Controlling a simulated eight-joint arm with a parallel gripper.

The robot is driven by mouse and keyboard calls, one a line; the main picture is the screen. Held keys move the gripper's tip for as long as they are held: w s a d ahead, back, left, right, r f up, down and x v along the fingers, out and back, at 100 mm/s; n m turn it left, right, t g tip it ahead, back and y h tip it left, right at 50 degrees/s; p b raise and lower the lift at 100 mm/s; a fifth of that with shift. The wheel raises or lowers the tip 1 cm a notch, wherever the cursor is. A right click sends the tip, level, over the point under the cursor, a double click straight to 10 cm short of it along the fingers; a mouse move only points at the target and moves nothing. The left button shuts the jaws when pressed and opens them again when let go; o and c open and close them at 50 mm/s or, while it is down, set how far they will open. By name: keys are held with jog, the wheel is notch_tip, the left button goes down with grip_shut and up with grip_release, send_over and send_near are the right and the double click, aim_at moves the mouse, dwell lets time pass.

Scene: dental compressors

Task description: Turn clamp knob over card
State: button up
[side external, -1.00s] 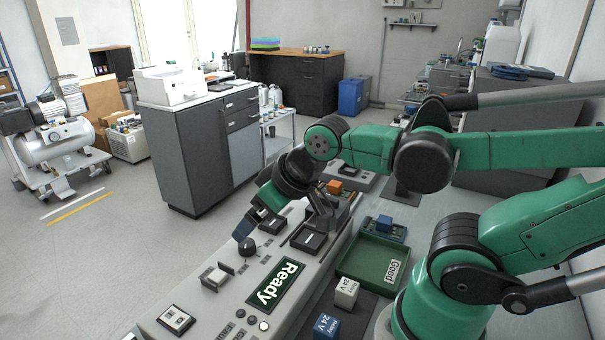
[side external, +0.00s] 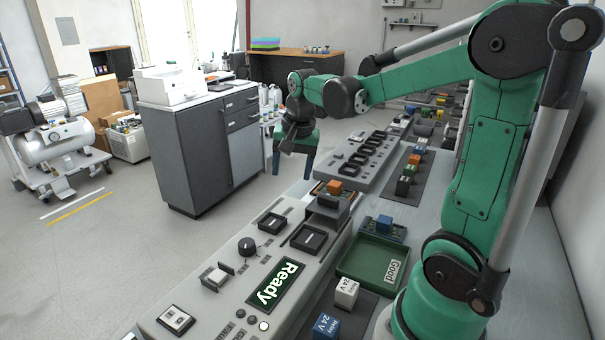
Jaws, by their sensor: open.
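My gripper (side external: 292,168) hangs in the air above the far end of the grey test console (side external: 212,258), fingers pointing down, open and empty. A card (side external: 321,187) with an orange block (side external: 335,187) lies at the console's far end. A dark clamp-like block (side external: 328,203) sits just in front of the card; its exact shape is too small to tell. A round black knob (side external: 248,246) stands on the console's left part. My gripper is apart from all of these. Which part is the clamp knob is unclear.
The console's display (side external: 275,286) reads "Ready". A green tray (side external: 350,258) marked "Good" lies to its right, with a blue-topped card (side external: 384,224) behind. A white relay block (side external: 346,293) and a blue one (side external: 326,327) stand in front. Another grey panel (side external: 348,170) lies behind.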

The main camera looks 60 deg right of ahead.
jog(key=d+f+m, duration=0.1)
jog(key=d+m, duration=0.1)
jog(key=d, duration=0.1)
jog(key=s+d+f+m+g, duration=0.1)
jog(key=d+f+m, duration=0.1)
jog(key=d+m, duration=0.1)
jog(key=s+d+f+m+g+y, duration=0.1)
jog(key=d+m, duration=0.2)
jog(key=d, duration=0.2)
jog(key=shift+f, duration=0.4)
jog(key=shift+s+d+f, duration=0.1)
jog(key=shift+s+f, duration=0.05)
jog(key=shift+f, duration=2.7)
grip_shut()
